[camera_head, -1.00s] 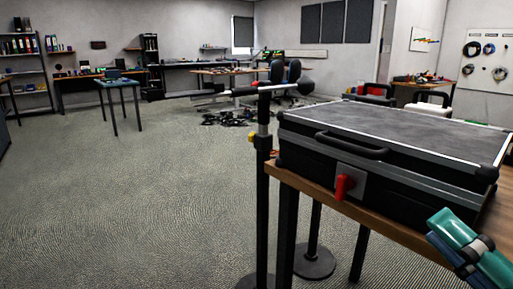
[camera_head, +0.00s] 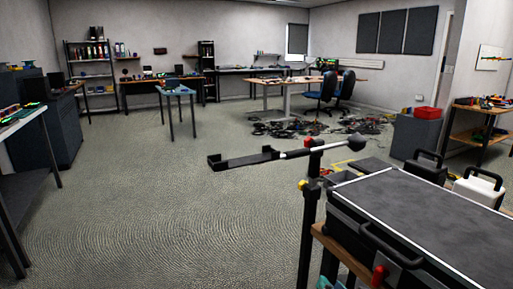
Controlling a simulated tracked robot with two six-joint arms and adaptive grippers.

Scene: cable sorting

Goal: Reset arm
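Only a small teal piece of my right arm or gripper (camera_head: 325,283) shows at the bottom edge, beside the wooden table edge and left of the black case. Its fingers cannot be made out, so I cannot tell whether it is open or shut. My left gripper is not in view. A large closed black case (camera_head: 430,215) with a grey top, a black handle and a red latch (camera_head: 379,275) lies on the table at the lower right.
A black stand (camera_head: 309,225) with a white rod and a black tray-like holder (camera_head: 245,160) rises left of the case. A dark tangle of cables (camera_head: 290,129) lies on the floor farther back. A bench (camera_head: 20,125) is at the left. The carpet (camera_head: 150,215) between is clear.

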